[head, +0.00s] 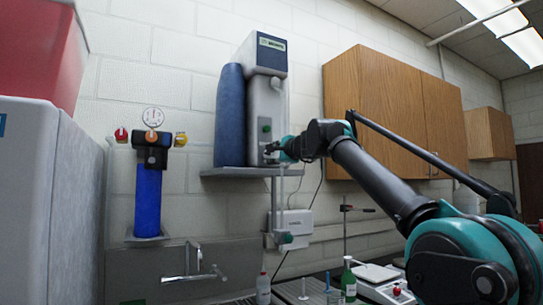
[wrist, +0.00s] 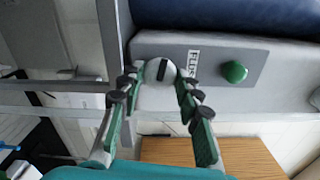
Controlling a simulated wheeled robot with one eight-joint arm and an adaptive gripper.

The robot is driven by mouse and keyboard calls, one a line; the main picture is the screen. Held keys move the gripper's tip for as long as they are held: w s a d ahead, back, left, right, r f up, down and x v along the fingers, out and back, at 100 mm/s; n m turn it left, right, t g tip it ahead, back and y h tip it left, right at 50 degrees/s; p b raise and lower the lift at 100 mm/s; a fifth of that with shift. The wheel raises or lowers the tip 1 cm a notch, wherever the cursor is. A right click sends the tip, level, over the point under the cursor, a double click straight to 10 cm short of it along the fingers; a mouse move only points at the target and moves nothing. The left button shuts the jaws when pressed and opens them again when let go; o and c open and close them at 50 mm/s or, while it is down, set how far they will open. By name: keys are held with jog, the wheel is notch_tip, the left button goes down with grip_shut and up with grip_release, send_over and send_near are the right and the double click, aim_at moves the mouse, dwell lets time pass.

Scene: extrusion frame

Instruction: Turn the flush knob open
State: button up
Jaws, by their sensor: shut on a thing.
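The flush knob (wrist: 160,73) is a round white knob with a black bar mark, beside a partly hidden "FLUS" label (wrist: 193,63) on a grey panel. My gripper (wrist: 160,80) has its two fingers on either side of the knob and is shut on it. In the head view my gripper (head: 275,150) reaches the front of the tall grey unit (head: 265,100) on the wall shelf; the knob itself is hidden there. A green knob (wrist: 234,72) sits apart on the same panel and also shows in the head view (head: 265,125).
A blue cylinder (head: 229,115) stands left of the unit on the shelf (head: 240,172). Wooden cabinets (head: 395,110) hang to the right, behind my arm. A blue filter (head: 149,200) is on the wall at left. Bottles, including a green one (head: 348,280), stand on the bench below.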

jog(key=shift+n, duration=1)
jog(key=o, duration=1.1)
jog(key=shift+o, duration=0.2)
jog(key=v, duration=1.2)
